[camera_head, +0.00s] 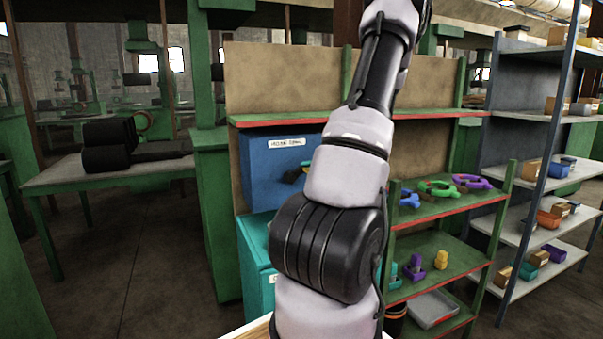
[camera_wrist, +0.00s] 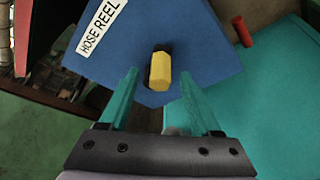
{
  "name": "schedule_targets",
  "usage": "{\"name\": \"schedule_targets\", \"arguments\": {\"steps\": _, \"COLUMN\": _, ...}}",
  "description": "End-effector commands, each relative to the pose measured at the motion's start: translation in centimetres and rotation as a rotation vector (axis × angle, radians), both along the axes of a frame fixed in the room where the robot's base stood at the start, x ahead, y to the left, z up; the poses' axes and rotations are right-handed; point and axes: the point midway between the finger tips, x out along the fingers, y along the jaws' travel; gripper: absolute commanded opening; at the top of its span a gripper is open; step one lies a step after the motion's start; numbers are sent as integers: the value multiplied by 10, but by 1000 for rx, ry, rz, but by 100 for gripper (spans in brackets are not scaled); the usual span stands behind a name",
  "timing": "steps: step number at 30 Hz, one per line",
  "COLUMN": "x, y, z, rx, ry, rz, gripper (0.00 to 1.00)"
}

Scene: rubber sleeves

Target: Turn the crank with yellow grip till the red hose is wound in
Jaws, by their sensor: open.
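The blue hose reel box (camera_wrist: 190,30) with a white "HOSE REEL" label fills the top middle of the wrist view. In the head view the same blue box (camera_head: 262,170) stands left of my arm, partly hidden by it. The crank's yellow grip (camera_wrist: 160,72) points toward the wrist camera; the crank arm behind it is mostly hidden. My gripper (camera_wrist: 159,80) is open, its two teal fingers on either side of the yellow grip with visible gaps. A short red cylinder (camera_wrist: 242,30), possibly the hose end, shows right of the box.
A teal cabinet (camera_wrist: 275,100) lies under and right of the blue box. A green shelf (camera_head: 445,207) with coloured parts stands right of my arm, and a grey rack (camera_head: 540,180) farther right. A workbench (camera_head: 110,176) stands at left, with open floor before it.

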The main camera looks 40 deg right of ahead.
Motion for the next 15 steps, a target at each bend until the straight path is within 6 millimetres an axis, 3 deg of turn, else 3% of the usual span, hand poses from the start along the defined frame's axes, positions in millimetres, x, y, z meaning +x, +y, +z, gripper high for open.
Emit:
{"name": "schedule_targets", "arguments": {"steps": 6, "x": 36, "y": 3, "z": -9, "rx": 0, "ry": 0, "rz": 3, "gripper": 64}}
{"name": "schedule_targets", "arguments": {"steps": 15, "x": 52, "y": 4, "z": -13, "rx": -3, "ry": 0, "rz": 2, "gripper": 64}}
